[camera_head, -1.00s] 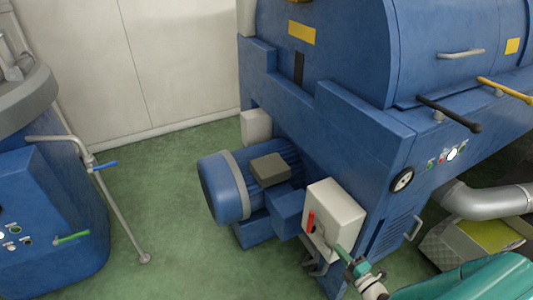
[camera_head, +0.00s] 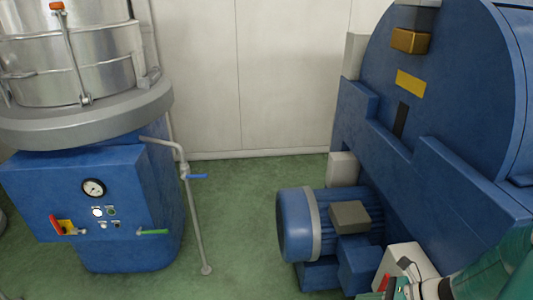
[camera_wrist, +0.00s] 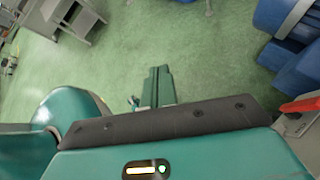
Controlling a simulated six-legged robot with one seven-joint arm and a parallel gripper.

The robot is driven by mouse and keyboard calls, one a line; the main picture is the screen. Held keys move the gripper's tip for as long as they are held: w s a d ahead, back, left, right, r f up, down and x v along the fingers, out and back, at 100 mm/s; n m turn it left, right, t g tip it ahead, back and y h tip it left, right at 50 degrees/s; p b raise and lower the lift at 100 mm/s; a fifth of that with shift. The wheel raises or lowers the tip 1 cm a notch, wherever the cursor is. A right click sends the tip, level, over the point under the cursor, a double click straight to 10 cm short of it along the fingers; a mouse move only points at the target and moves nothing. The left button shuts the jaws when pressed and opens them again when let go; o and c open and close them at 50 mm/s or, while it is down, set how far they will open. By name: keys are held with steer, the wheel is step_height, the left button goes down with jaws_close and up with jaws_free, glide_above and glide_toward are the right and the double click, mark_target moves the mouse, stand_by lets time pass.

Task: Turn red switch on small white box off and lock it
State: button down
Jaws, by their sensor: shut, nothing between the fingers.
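The small white box (camera_head: 412,259) is at the lower right of the head view, beside the blue motor. Its red switch (camera_head: 385,283) shows at the bottom edge, partly cut off. A red handle that looks like the same switch shows at the right edge of the wrist view (camera_wrist: 300,105). My gripper (camera_wrist: 157,72) is shut and empty, with its teal fingers over green floor, apart from and left of the red handle. In the head view my arm covers the box's lower right. The switch's exact position and any lock cannot be made out.
A blue motor (camera_head: 325,225) and a large blue machine (camera_head: 440,140) stand around the box. At left, another blue machine (camera_head: 105,180) carries a red lever (camera_head: 56,225) on a yellow plate. A pipe with a blue handle (camera_head: 195,176) stands between. Green floor there is open.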

steer(key=s+a+r+n+h, duration=0.3)
steer(key=a+r+n+h, duration=0.2)
steer(key=r+n, duration=0.6)
steer(key=s+a+r+n+h, duration=0.4)
steer(key=r+n, duration=0.6)
steer(key=n, duration=0.4)
steer(key=shift+a+r+t+h, duration=0.3)
steer(key=shift+a+r+h, duration=0.15)
steer(key=shift+a, duration=0.6)
steer(key=c, duration=2.1)
jaws_free()
steer(key=shift+s+r+n, duration=0.15)
steer(key=shift+r+n, duration=0.1)
steer(key=shift+n, duration=0.25)
steer(key=o, duration=0.7)
steer(key=shift+r, duration=0.1)
steer(key=shift+o, duration=0.2)
